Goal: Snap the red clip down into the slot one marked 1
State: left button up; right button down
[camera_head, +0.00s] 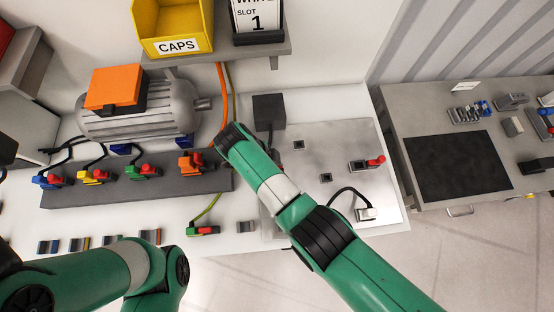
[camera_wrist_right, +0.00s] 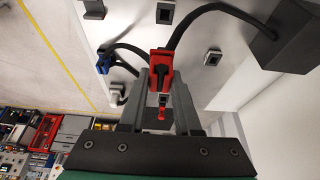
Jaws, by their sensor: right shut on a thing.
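In the right wrist view, my right gripper (camera_wrist_right: 162,82) is shut on a red clip (camera_wrist_right: 162,60) with a thick black cable. Below the fingers is a light plate with square dark slots, one to the right (camera_wrist_right: 213,57) and one above (camera_wrist_right: 165,15). I cannot read a mark on either. In the head view, slots also show in the metal plate (camera_head: 299,145); my right arm hides its gripper and the held clip. A sign (camera_head: 258,18) on the shelf reads "SLOT 1". My left arm shows at the lower left, its gripper out of sight.
The cable runs to a dark box (camera_wrist_right: 283,38). A blue plug (camera_wrist_right: 104,60) and a grey plug (camera_wrist_right: 117,92) are left of the fingers. In the head view, a grey terminal strip (camera_head: 75,193) with coloured plugs lies before the motor (camera_head: 160,115). A yellow caps bin (camera_head: 165,20) stands on the shelf.

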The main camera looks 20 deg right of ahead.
notch_tip(320, 180, down, 7)
jog(key=b, duration=0.6)
jog(key=shift+w, duration=0.15)
jog(key=shift+f, duration=0.15)
jog(key=shift+f+b, duration=1.25)
jog(key=shift+f, duration=0.3)
dwell(0.6)
jog(key=shift+f+b, duration=1.1)
jog(key=shift+f, duration=0.1)
jog(key=c, duration=0.5)
grip_release()
jog(key=shift+c, duration=0.2)
